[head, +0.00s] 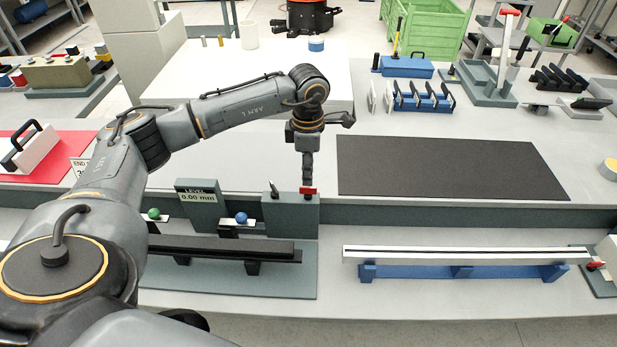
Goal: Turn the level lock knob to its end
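The level station has a grey panel (198,210) whose sign reads "LEVEL 0.00 mm". To its right stands a grey block (291,217) with a red knob (308,190) on top and a small black lever (274,190) beside it. No label shows which one is the level lock knob. My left gripper (307,181) points straight down at the red knob, with its tips at or just above it. Its fingers look like one narrow dark strip, so I cannot tell the gap between them or whether they touch the knob. My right gripper is not in view.
A green ball (153,214) and a blue ball (241,218) sit near the panel. A dark bar (225,249) lies in front of the block. A white bar on blue supports (465,256) is to the right. A black mat (445,168) lies behind, bare.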

